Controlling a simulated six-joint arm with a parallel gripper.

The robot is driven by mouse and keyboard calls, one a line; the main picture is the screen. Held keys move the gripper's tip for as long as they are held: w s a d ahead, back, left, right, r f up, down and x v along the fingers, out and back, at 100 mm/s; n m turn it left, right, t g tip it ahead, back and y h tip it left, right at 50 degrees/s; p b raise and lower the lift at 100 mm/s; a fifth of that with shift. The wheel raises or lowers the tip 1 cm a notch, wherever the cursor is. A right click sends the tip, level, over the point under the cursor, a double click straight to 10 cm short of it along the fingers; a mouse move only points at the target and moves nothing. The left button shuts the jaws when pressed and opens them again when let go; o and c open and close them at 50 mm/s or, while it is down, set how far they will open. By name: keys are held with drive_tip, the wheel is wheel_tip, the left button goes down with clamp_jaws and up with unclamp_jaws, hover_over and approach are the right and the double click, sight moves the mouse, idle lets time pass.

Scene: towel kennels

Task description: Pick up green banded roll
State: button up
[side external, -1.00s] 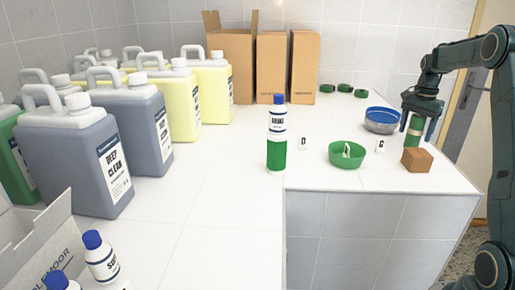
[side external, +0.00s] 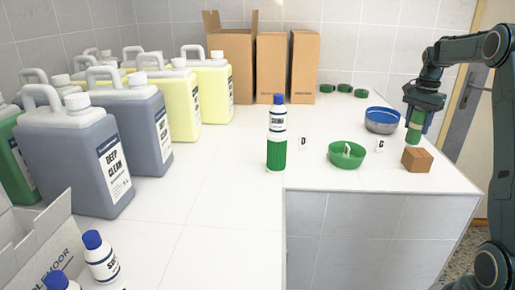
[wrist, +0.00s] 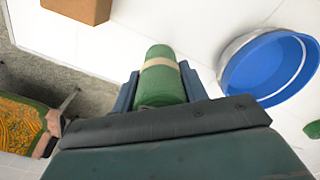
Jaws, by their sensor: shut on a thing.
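The green roll (side external: 415,128) has a pale beige band around it, seen in the wrist view (wrist: 158,85). My gripper (side external: 416,112) is over the right end of the white counter, shut on the roll. In the wrist view, the blue-grey fingers of my gripper (wrist: 160,92) lie on either side of the roll. The roll looks upright in the side view, its lower end sticking out below the fingers. A small gap between it and the counter is hard to judge. Its upper part is hidden by the gripper.
A blue-lined bowl (side external: 382,121) stands just left of the roll, and a brown box (side external: 417,160) in front. A green dish (side external: 346,155) and a blue-capped bottle (side external: 277,135) stand further left. Small green rings (side external: 343,88) lie behind. The counter's edge (side external: 465,180) is close on the right.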

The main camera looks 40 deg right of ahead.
wheel_tip(320, 180, up, 18)
idle(0.7)
drive_tip(key=shift+a+r, duration=0.1)
drive_tip(key=shift+a, duration=0.05)
idle(0.5)
